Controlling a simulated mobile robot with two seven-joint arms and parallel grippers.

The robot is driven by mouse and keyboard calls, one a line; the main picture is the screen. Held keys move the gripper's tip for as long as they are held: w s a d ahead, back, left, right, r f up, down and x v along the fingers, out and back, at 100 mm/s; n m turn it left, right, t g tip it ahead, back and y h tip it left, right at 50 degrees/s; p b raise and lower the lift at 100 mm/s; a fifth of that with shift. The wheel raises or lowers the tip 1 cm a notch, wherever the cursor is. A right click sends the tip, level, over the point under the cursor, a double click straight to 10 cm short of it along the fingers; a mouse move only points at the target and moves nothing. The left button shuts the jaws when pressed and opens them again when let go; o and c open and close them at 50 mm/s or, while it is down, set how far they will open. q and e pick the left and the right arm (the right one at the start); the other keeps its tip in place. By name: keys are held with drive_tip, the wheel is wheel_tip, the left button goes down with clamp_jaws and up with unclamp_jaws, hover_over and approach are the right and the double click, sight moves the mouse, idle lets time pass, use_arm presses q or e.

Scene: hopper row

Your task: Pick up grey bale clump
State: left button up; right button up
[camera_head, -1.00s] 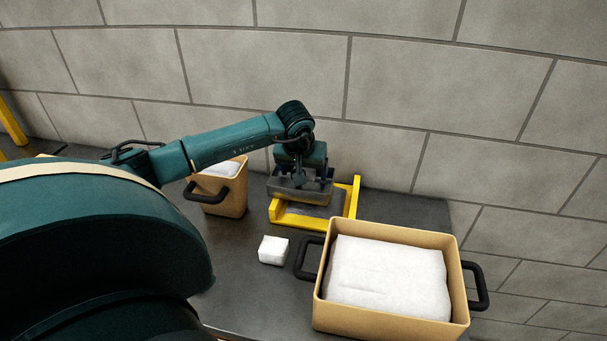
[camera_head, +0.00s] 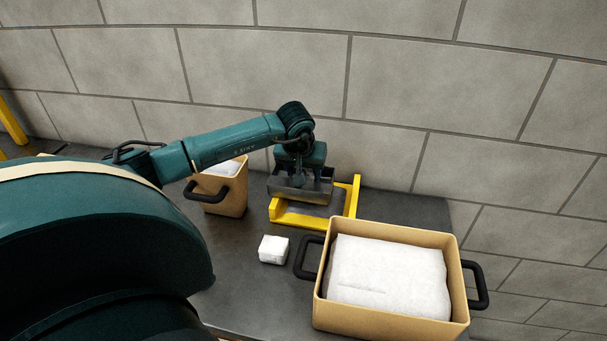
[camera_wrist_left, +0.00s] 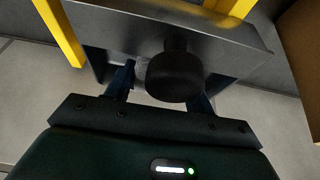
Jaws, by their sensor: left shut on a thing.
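A small pale grey-white clump (camera_head: 273,249) stands on the dark bench, apart from any gripper. My left gripper (camera_head: 299,181) is at a grey metal hopper tray (camera_head: 318,195) over a yellow frame (camera_head: 354,197), behind the clump. In the left wrist view, its blue fingers (camera_wrist_left: 160,92) sit either side of a black knob (camera_wrist_left: 174,78) on the tray (camera_wrist_left: 110,30). The gripper appears shut on this knob; the exact contact is partly hidden. My right gripper is not in view.
A tan bin with black handles (camera_head: 391,234) and white filling (camera_head: 388,275) stands at the right front. A smaller tan bin (camera_head: 233,199) with white filling is left of the frame. A block wall (camera_head: 480,90) closes the back. The bench around the clump is clear.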

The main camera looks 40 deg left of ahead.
use_arm(q)
wheel_tip(320, 180, up, 9)
drive_tip(key=shift+r+b, duration=0.1)
drive_tip(key=shift+b, duration=0.25)
drive_tip(key=shift+r, duration=0.4)
